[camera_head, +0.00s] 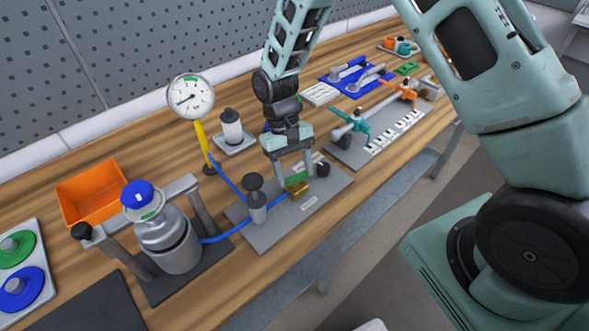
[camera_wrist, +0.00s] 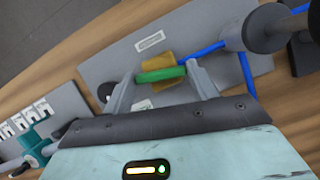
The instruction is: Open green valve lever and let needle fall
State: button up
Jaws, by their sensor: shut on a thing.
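The green valve lever (camera_head: 294,177) sits on a brass valve body (camera_head: 298,188) on a grey plate (camera_head: 262,238). My gripper (camera_head: 293,172) comes down from above and is shut on the lever. In the wrist view the green lever (camera_wrist: 161,74) lies across the brass body (camera_wrist: 157,63), between the two fingers of my gripper (camera_wrist: 160,78). The gauge (camera_head: 190,96) on a yellow post has a white dial. Its dark needle points toward the lower left, and the dial is too small to read exactly.
Blue hoses (camera_head: 228,181) link the gauge, a grey knobbed fitting (camera_head: 257,203) and a metal canister (camera_head: 167,243). An orange bin (camera_head: 90,193) stands at the left. A plate with teal and orange handles (camera_head: 378,137) lies right of the valve.

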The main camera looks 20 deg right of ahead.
jog(key=shift+n, duration=0.5)
jog(key=o, duration=1)
jog(key=b+v, duration=0.3)
jog(key=v, duration=1.4)
jog(key=shift+a+r+b, duration=0.25)
jog(key=shift+r+b, duration=0.05)
jog(key=shift+b, duration=0.1)
jog(key=s+a+r+n+t, duration=0.1)
jog(key=s+a+n, duration=0.15)
jog(key=s, duration=0.55)
jog(key=s+a+r+n+t, duration=0.15)
jog(key=s+a, duration=0.25)
jog(key=s, duration=0.4)
jog(key=s+d+f+n+t+y, duration=0.1)
jog(key=s+f+t, duration=0.1)
jog(key=s, duration=0.9)
jog(key=shift+s+d+f+n, duration=0.3)
jog(key=shift+f+n, duration=0.1)
jog(key=shift+f, duration=0.15)
